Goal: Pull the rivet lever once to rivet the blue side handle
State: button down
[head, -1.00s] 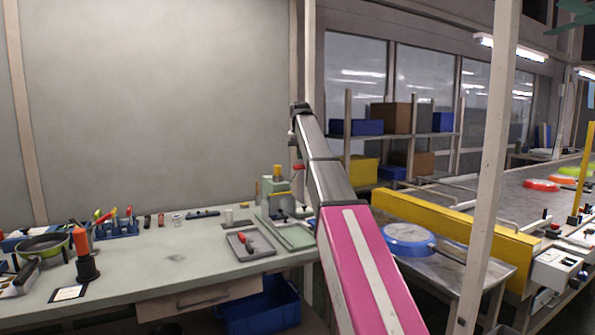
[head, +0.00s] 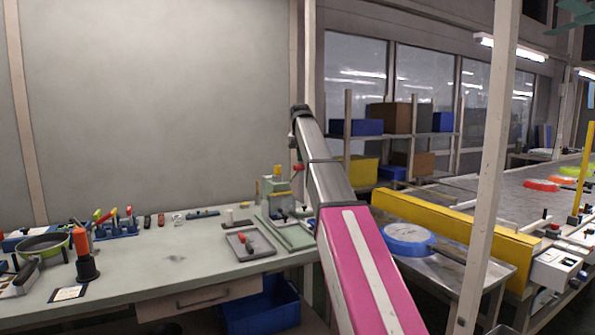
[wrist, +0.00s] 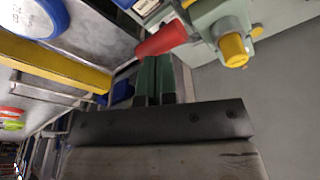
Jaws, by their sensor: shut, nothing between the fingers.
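The pale green rivet press (head: 269,188) stands at the right end of the workbench, with a yellow knob on top. Its lever has a red grip (head: 298,167), seen just left of my arm in the head view. In the wrist view the red grip (wrist: 162,40) lies just past the tips of my gripper (wrist: 157,62), beside the press's yellow knob (wrist: 233,48). My green fingers are shut together and empty. I cannot tell whether they touch the grip. My gripper is not visible in the head view. I cannot make out the blue side handle clearly.
A blue pan (head: 408,233) lies on a metal side table right of my arm. A yellow rail (head: 455,226) edges the conveyor behind it. A grey tray (head: 250,243) sits on the bench left of the press. A post (head: 487,170) stands at the right.

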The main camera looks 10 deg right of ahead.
aim_at(301, 167)
jog(key=shift+s+d+f, duration=0.1)
jog(key=shift+s+f, duration=0.15)
jog(key=shift+f, duration=0.8)
jog(key=shift+s+d+f, duration=0.1)
jog(key=shift+s+f, duration=0.1)
jog(key=shift+f, duration=0.85)
jog(key=shift+w+a+f, duration=0.1)
jog(key=shift+w+f, duration=0.1)
jog(key=shift+f, duration=0.3)
jog(key=shift+s, duration=0.2)
